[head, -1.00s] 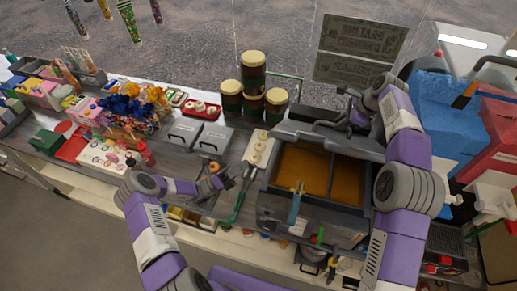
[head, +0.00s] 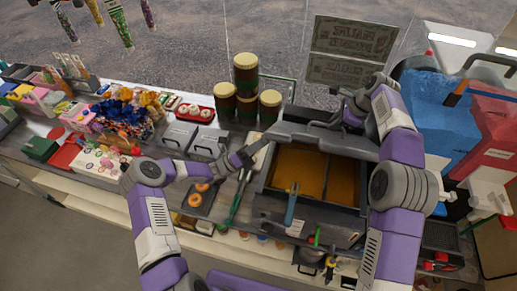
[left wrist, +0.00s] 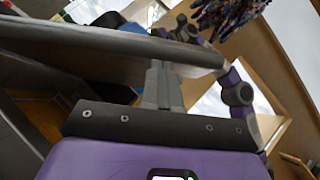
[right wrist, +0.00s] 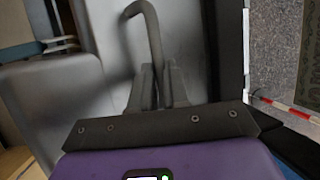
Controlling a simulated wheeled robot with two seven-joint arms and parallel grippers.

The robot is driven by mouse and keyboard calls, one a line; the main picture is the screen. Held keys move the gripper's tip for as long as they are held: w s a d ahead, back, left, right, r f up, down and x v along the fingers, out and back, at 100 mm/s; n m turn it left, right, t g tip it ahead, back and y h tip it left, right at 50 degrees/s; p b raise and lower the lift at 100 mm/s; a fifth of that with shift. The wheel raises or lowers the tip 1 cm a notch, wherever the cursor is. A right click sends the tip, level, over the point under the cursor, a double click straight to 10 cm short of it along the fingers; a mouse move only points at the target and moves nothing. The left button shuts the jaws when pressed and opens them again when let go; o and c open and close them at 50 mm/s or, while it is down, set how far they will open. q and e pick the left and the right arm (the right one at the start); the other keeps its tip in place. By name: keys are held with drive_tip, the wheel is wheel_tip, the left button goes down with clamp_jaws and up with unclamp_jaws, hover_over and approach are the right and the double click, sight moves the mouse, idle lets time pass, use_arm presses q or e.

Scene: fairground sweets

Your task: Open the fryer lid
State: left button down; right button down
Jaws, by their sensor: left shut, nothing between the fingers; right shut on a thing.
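The fryer (head: 265,205) stands right of centre in the head view, with orange-brown oil (head: 300,168) showing in its two wells. Its grey lid (head: 325,140) is raised along the back, clear of the oil. My right gripper (head: 350,108) is at the lid's far side. In the right wrist view it (right wrist: 158,88) is shut on a grey bent bar, the lid handle (right wrist: 150,30). My left gripper (head: 245,156) is shut and empty at the lid's left end. In the left wrist view its fingers (left wrist: 162,85) are close to the lid's edge (left wrist: 110,42); contact is unclear.
A blue-handled tool (head: 291,207) lies across the fryer front. Brown jars (head: 246,75) stand behind left, and two grey lidded boxes (head: 208,143) stand left. A green-handled tool (head: 236,198) lies beside the fryer. Blue (head: 440,110) and red machines (head: 495,125) stand right.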

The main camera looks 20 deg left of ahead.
drive_tip(key=shift+d+f, duration=0.2)
drive_tip(key=shift+f, duration=0.25)
use_arm(q)
drive_tip(key=shift+w+a+r+n+y, duration=0.1)
drive_tip(key=shift+w+r+n+y, duration=0.3)
drive_tip(key=shift+w+r+n, duration=0.15)
use_arm(e)
drive_tip(key=shift+w+f, duration=0.1)
drive_tip(key=c, duration=1.4)
unclamp_jaws()
drive_tip(key=shift+a, duration=0.1)
drive_tip(key=shift+o, duration=1.4)
drive_tip(key=shift+w+a, duration=0.1)
drive_tip(key=shift+w, duration=0.15)
use_arm(q)
drive_tip(key=shift+w+f, duration=0.1)
drive_tip(key=shift+w, duration=0.1)
use_arm(e)
drive_tip(key=shift+a+r, duration=0.15)
drive_tip(key=shift+r, duration=0.1)
drive_tip(key=shift+r, duration=0.15)
